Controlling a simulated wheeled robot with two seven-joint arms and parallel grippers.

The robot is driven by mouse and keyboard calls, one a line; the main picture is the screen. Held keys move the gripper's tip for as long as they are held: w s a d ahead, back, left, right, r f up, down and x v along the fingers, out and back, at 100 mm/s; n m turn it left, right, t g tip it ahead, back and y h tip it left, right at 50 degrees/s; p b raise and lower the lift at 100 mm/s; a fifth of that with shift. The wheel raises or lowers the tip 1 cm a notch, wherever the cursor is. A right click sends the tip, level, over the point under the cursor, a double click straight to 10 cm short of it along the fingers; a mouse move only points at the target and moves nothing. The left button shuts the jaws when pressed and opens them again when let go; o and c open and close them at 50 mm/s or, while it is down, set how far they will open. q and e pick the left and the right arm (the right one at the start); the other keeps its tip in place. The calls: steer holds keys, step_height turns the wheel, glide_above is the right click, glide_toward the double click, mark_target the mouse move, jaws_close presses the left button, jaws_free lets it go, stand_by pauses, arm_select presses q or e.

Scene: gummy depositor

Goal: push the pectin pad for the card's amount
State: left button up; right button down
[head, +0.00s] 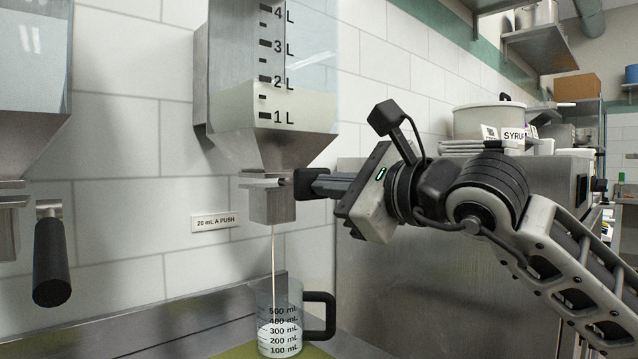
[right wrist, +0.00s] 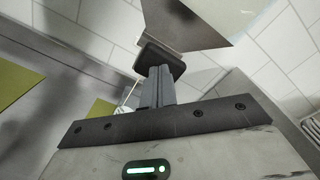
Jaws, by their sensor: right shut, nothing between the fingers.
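My left gripper is out of view.
A wall label (head: 214,221) reads "20 mL A PUSH". Another dispenser with a black handle (head: 51,262) is at the left. A green mat (head: 235,351) lies under the jug. A pot labelled "SYRU..." (head: 489,123) stands behind my right arm.

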steer(key=shift+x, duration=0.85)
steer(key=shift+b+v, duration=0.75)
steer(key=shift+v, duration=0.4)
steer(key=shift+s, duration=0.1)
